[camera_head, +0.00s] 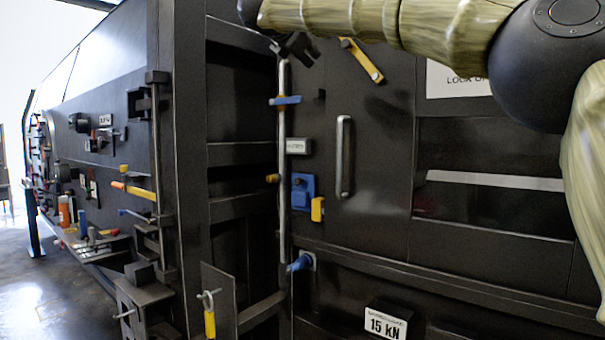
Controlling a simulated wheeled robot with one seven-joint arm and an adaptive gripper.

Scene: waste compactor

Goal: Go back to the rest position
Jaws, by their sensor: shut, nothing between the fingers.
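My gripper (296,47) is a small dark shape at the top of the view, at the end of my arm, which comes in from the upper right. Its fingers are shut with nothing held. It is in front of the dark compactor door (377,130), near the top of a vertical grey rod (283,160). I cannot tell whether it touches the rod. A yellow-ended lever (362,60) is just to its right.
The door bears a vertical grey handle (343,157), a blue latch block (302,190), a yellow block (318,209) and a blue knob (301,262). A "15 KN" sign (385,323) is low down. A side shelf (95,245) juts out at left. Floor (35,290) is clear at far left.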

